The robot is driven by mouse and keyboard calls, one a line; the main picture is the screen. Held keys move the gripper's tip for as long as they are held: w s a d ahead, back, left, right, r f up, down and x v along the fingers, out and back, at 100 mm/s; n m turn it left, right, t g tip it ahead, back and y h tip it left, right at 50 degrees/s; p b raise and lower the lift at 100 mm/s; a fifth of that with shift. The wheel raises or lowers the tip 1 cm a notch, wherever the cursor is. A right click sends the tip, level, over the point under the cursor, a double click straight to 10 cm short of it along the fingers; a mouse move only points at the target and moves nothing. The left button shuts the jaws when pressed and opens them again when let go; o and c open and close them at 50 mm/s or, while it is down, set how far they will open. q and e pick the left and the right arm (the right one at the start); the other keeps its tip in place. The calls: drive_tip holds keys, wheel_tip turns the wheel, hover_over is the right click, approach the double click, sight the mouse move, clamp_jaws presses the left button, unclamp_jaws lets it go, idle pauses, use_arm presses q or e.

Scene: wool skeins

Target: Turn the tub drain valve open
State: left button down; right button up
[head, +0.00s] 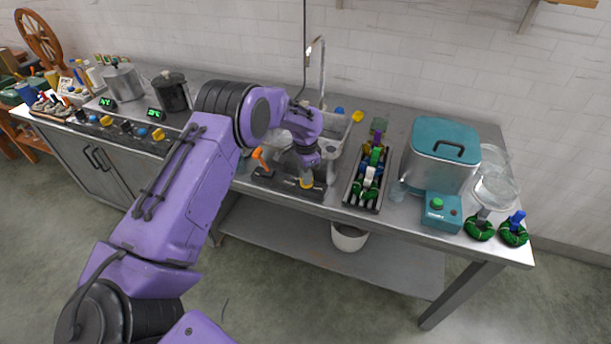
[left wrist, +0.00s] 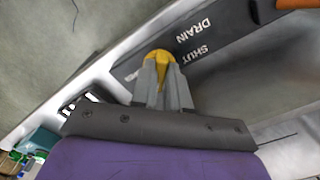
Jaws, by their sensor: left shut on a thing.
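The yellow drain valve handle (head: 306,184) is on a dark panel (head: 276,183) at the front edge of the steel bench. In the left wrist view the yellow handle (left wrist: 158,55) shows at the fingertips, beside the white words DRAIN and SHUT on the dark panel (left wrist: 225,32). My left gripper (head: 306,174) reaches down onto the handle. In the left wrist view its grey fingers (left wrist: 162,75) are shut on the handle and hide part of it. My right gripper is not in view.
An orange handle (head: 259,155) stands left of the valve on the same panel. Behind are a sink and tap (head: 322,60). A white bucket (head: 349,237) stands below the bench.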

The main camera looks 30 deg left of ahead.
use_arm(q)
drive_tip(key=m, duration=0.4)
drive_tip(key=shift+w+a+m+b, duration=0.1)
drive_tip(key=shift+w+m+b, duration=0.05)
drive_tip(key=shift+m+b, duration=0.6)
drive_tip(key=shift+m, duration=1.85)
drive_tip(key=c, duration=1.1)
unclamp_jaws()
wheel_tip(320, 180, up, 11)
drive_tip(key=shift+f+b, duration=0.2)
drive_tip(key=shift+b, duration=0.8)
drive_tip(key=shift+f, duration=0.1)
